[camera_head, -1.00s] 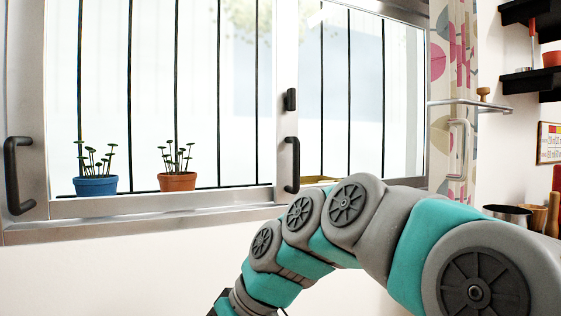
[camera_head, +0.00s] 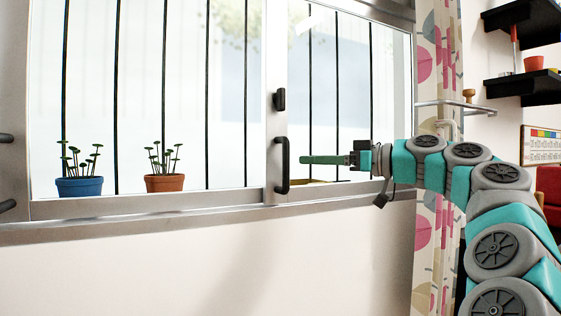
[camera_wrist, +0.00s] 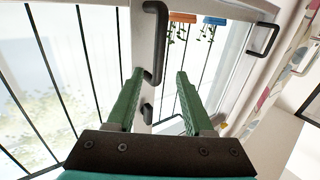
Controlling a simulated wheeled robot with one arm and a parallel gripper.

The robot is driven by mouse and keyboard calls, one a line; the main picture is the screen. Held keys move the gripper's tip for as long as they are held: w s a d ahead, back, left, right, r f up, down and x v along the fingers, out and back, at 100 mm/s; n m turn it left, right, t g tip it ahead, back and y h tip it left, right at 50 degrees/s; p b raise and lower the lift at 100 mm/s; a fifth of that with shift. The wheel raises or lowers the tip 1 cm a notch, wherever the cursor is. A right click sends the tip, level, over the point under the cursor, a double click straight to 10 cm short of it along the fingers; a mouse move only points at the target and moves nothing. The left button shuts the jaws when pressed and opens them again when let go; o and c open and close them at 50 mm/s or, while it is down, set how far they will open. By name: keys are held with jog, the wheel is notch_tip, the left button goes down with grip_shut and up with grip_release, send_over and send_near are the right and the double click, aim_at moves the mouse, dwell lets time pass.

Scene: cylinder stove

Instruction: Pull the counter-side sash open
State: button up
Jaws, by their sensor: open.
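The window has two grey-framed sashes; which one is the counter-side sash is not certain, but the right sash (camera_head: 275,60) lies nearer the shelves. A black bar handle (camera_head: 283,166) stands upright on the middle upright, below a small black latch (camera_head: 279,99). My gripper (camera_head: 303,160) is open and empty, its green fingers pointing left just right of the handle at about its height. In the wrist view, the handle (camera_wrist: 162,40) shows beyond and between the spread fingertips (camera_wrist: 160,74). No contact is visible.
A blue pot (camera_head: 80,187) and a terracotta pot (camera_head: 165,183) with plants stand behind the left pane. A second black handle (camera_head: 7,138) is cut off at the left edge. A patterned curtain (camera_head: 424,240), rail (camera_head: 455,104) and black shelves (camera_head: 520,83) are at right.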

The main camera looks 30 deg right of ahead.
send_over(286, 188)
jog(key=shift+w+d+p, duration=0.15)
jog(key=shift+w+p, duration=0.3)
jog(key=shift+c, duration=0.4)
grip_shut()
dwell(1.0)
